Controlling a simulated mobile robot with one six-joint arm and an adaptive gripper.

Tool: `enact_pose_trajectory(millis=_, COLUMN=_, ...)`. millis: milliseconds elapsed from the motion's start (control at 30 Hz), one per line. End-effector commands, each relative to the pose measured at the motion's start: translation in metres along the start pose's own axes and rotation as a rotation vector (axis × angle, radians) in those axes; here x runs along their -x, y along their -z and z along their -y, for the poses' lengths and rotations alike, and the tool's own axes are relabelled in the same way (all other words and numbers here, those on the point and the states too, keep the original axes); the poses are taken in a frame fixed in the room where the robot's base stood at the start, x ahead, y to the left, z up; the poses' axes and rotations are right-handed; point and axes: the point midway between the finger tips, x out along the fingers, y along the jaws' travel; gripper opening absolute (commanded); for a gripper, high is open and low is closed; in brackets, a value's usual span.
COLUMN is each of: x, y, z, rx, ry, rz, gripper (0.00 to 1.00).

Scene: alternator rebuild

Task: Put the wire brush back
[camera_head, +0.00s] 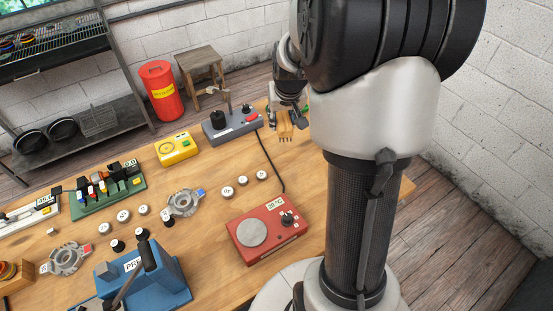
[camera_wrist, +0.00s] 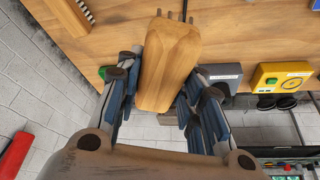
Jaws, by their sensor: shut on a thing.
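The wire brush (camera_wrist: 167,62) has a pale wooden body with thin dark prongs showing at its far end in the wrist view. My gripper (camera_wrist: 165,88) is shut on it, with one finger at each side of the wood. In the head view the brush (camera_head: 285,128) hangs below my gripper (camera_head: 290,108), prongs down, near the table's back right edge. Whether the prongs touch the table is not clear. No place plainly marked for the brush shows; my arm hides part of the table's right side.
A grey switch box (camera_head: 230,124) stands just left of the brush, its black cable on the table. A yellow meter (camera_head: 177,148), a red hot plate (camera_head: 266,232) and a blue press (camera_head: 142,279) stand further off. A wooden block with a ridged edge (camera_wrist: 68,14) lies at the wrist view's top left.

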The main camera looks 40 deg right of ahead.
Motion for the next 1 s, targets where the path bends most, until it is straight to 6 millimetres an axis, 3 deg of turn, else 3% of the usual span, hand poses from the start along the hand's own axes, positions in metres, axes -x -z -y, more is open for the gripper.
enact_pose_trajectory(millis=33, x=-0.019, y=-0.009, z=0.0, rx=0.0, ry=0.0, rz=0.006, gripper=0.16)
enact_pose_trajectory(millis=333, x=-0.089, y=-0.038, z=0.001, rx=0.001, ry=0.001, rz=0.004, gripper=0.16)
enact_pose_trajectory(millis=667, x=-0.116, y=-0.048, z=0.001, rx=0.001, ry=0.0, rz=0.0, gripper=0.16)
enact_pose_trajectory(millis=900, x=-0.148, y=-0.062, z=0.001, rx=0.001, ry=0.0, rz=0.002, gripper=0.16)
enact_pose_trajectory(millis=1000, x=-0.149, y=-0.062, z=0.001, rx=0.001, ry=0.0, rz=-0.002, gripper=0.16)
